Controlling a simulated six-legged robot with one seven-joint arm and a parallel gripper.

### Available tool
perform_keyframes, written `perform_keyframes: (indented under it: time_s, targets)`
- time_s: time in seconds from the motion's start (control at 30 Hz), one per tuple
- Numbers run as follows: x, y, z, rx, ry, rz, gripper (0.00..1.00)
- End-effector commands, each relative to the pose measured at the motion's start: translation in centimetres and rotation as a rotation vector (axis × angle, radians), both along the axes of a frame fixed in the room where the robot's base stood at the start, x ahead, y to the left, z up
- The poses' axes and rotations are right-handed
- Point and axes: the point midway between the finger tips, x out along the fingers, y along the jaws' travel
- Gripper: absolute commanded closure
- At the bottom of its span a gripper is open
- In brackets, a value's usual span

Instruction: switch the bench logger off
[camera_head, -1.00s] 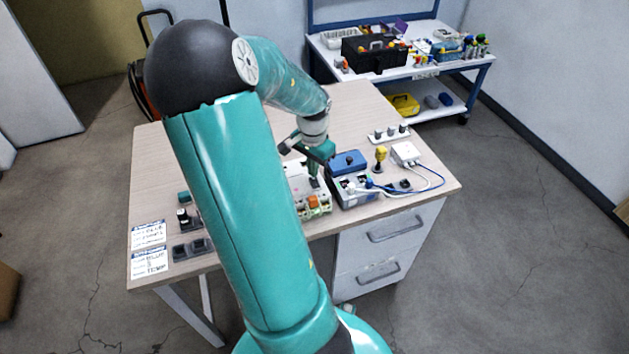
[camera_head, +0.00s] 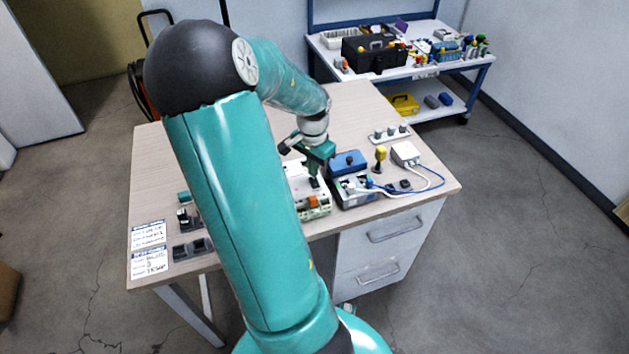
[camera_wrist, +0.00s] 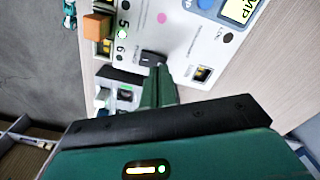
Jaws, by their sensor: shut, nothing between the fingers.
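A white panelled unit, apparently the bench logger (camera_head: 320,204), sits on the desk, partly hidden behind my arm. In the wrist view its white face (camera_wrist: 185,32) shows a small yellow display (camera_wrist: 238,10), numbered ports and a black rocker switch (camera_wrist: 152,57). I cannot tell which way the rocker is tipped. My gripper (camera_wrist: 163,70) is shut and empty, with its fingertips right at the lower right edge of the rocker. Whether they touch it is not clear. In the head view my gripper (camera_head: 315,172) points down over the unit.
A blue-lidded box (camera_head: 349,162) stands right of the unit. A yellow-topped part (camera_head: 380,153) and a white box (camera_head: 405,152) with cables stand farther right. Dark holders (camera_head: 190,249) and label cards (camera_head: 149,248) lie at left.

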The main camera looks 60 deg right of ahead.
Motion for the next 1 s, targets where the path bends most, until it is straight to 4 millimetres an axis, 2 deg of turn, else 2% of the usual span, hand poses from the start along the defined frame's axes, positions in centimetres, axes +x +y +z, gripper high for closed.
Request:
perform_keyframes:
  time_s: [1.0]
  targets:
    - [-0.03, -0.02, -0.76, 0.0, 0.001, 0.0, 1.0]
